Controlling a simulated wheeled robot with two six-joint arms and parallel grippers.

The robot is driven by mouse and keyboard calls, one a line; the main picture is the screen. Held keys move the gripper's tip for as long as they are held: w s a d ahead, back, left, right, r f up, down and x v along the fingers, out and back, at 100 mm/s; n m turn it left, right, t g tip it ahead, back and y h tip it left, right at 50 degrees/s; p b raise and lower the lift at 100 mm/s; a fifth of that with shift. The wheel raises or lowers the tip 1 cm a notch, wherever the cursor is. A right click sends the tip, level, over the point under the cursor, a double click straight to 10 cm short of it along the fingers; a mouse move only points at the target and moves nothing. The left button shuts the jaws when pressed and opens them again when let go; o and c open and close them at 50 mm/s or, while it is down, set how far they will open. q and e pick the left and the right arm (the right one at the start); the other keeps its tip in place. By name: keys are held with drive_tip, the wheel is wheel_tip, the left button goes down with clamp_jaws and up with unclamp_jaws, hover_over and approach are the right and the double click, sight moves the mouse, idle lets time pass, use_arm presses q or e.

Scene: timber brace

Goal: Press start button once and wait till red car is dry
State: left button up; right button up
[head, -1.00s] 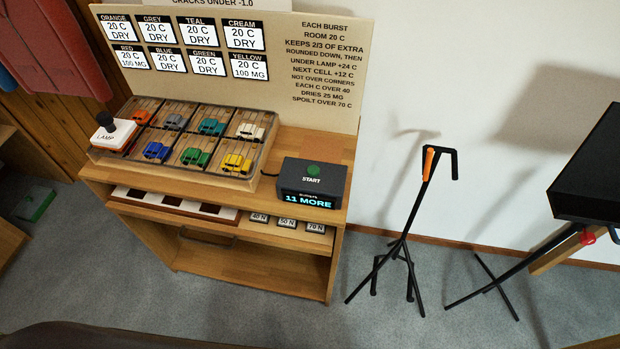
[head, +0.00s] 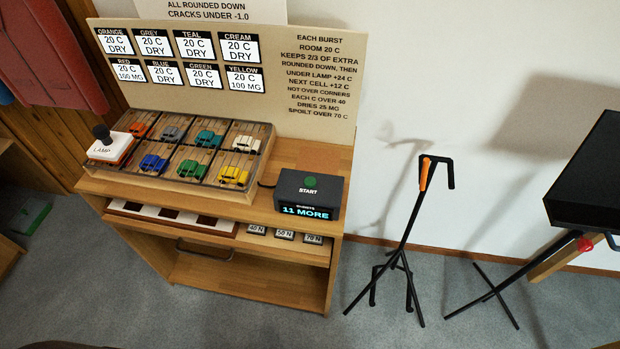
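The start button (head: 310,181) is a green disc on top of a dark box (head: 311,195) at the right end of the wooden bench. The box display reads 11 MORE. A divided tray (head: 196,182) holds small cars in two rows of cells. The white lamp block (head: 110,148) with a black knob sits over the front-left cell, where the red car would be hidden beneath it. The board's red card (head: 128,70) reads 20 C, 100 MG. The yellow car (head: 234,175) is at front right; its card (head: 244,79) reads 20 C, 100 MG. Neither gripper is in view.
The other cards, such as orange (head: 115,42), read 20 C DRY. A rules panel (head: 316,70) is on the board's right. Blocks marked 40 N, 50 N and 70 N lie on a lower shelf (head: 285,236). A black stand (head: 404,240) stands on the floor to the right.

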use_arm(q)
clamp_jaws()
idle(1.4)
